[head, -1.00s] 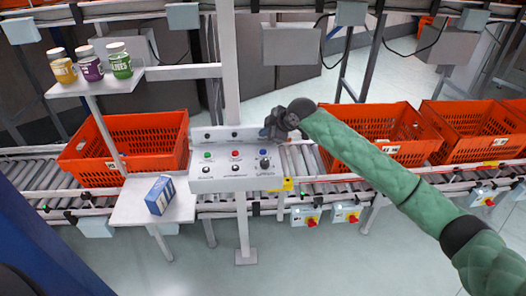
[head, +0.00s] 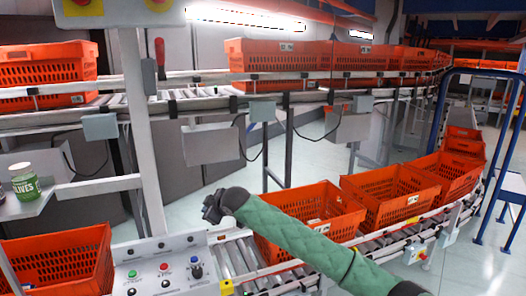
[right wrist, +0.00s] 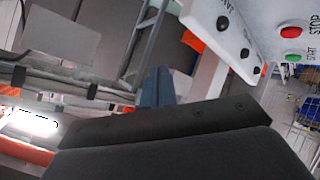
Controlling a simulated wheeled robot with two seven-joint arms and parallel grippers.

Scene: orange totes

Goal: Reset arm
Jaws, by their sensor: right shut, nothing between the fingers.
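My right gripper (head: 214,206) is at the end of my green-sleeved arm, which comes in from the lower right in the head view. It is shut and empty, held above the conveyor just right of the control panel. The control panel (head: 152,270) is a light grey box with a green button, a red button and a dark knob. In the right wrist view the panel (right wrist: 245,30) shows at the upper right, apart from my gripper, with its STOP and START labels. My left gripper is out of view.
Orange totes stand on the lower conveyor, one at left (head: 62,262) and several at right (head: 310,215). More totes line the upper conveyor (head: 62,68). A green olives jar (head: 25,184) sits on a shelf at left. A grey post (head: 145,130) rises behind the panel.

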